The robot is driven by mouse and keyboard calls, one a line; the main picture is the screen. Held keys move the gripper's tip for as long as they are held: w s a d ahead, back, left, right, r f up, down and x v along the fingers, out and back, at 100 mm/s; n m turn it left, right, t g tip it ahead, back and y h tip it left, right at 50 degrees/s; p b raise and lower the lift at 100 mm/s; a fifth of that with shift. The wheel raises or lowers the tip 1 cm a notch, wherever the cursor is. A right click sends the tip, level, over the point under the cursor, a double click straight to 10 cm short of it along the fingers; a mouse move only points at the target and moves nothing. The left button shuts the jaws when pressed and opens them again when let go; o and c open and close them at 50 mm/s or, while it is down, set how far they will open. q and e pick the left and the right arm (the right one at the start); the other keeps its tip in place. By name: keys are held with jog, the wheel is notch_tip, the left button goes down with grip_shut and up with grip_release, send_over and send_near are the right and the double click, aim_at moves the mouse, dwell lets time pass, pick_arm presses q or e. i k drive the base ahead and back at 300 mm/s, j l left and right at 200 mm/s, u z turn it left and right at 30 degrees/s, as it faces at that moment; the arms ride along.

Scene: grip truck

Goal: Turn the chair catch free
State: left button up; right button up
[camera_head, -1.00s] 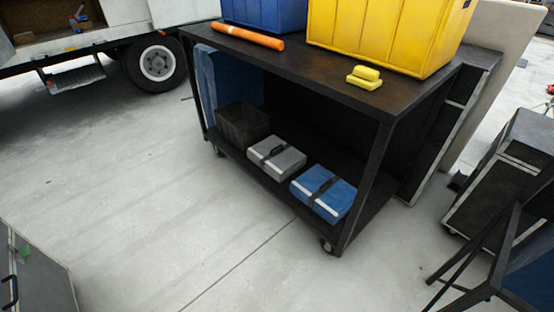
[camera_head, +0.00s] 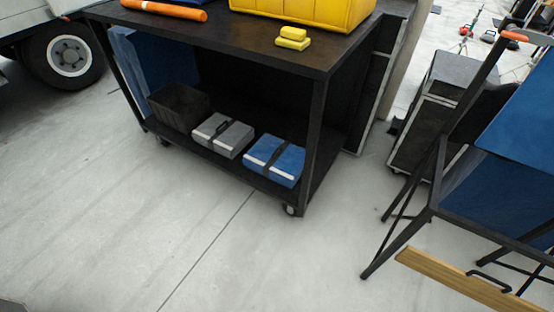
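A dark-framed chair (camera_head: 432,190) with blue panels (camera_head: 525,110) stands at the right edge, partly cut off by the picture. A small orange piece (camera_head: 514,35) sits on the end of its upper bar. I cannot tell whether this piece is the chair catch. Neither of my grippers is in view.
A black wheeled cart (camera_head: 318,130) holds a yellow bin (camera_head: 320,12), an orange roll (camera_head: 165,10) and yellow blocks (camera_head: 292,38). Below are a grey case (camera_head: 222,135) and a blue case (camera_head: 274,162). A wooden board (camera_head: 460,280) lies lower right. Floor before the cart is clear.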

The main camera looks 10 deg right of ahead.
aim_at(512, 32)
jog(key=z, duration=1.65)
